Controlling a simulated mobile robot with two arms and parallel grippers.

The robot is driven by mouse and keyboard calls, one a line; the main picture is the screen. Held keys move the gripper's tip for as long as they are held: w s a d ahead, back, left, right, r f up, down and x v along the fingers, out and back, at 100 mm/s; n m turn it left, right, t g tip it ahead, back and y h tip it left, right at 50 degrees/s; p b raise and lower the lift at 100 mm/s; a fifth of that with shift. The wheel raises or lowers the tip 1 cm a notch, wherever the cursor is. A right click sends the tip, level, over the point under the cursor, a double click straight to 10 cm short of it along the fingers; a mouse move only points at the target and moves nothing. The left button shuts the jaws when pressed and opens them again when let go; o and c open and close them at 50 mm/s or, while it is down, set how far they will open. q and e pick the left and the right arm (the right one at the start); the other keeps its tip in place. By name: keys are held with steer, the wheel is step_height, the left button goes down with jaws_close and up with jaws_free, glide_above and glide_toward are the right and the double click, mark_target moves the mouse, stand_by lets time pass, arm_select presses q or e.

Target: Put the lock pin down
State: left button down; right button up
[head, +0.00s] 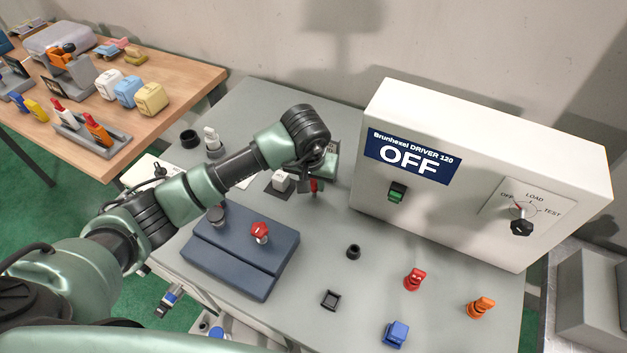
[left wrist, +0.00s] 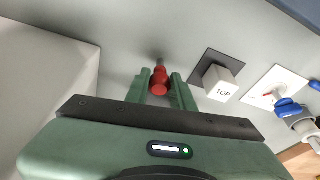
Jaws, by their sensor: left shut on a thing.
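My left gripper (head: 314,188) is over the grey bench, left of the white driver box. In the left wrist view its two fingers (left wrist: 160,90) are shut on a red pin (left wrist: 159,82), which I take to be the lock pin. The pin's red part (head: 314,185) also shows below the gripper in the head view. In the wrist view its darker tip points toward the bench; I cannot tell whether it touches. My right gripper is not in view.
The driver box (head: 470,180) reads OFF. A white TOP cube (left wrist: 222,88) is beside the gripper. A dark blue block (head: 235,262) carries a red knob (head: 260,232). A black cup (head: 353,251), red piece (head: 414,279), orange piece (head: 481,307) and blue piece (head: 396,333) stand in front, with free bench between.

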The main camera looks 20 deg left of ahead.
arm_select(q)
steer(key=c, duration=1.2)
jaws_free()
steer(key=shift+f, duration=0.1)
steer(key=shift+r, duration=0.35)
steer(key=b+v, duration=0.2)
steer(key=v, duration=0.9)
steer(key=shift+r, duration=0.35)
steer(key=shift+s, duration=0.1)
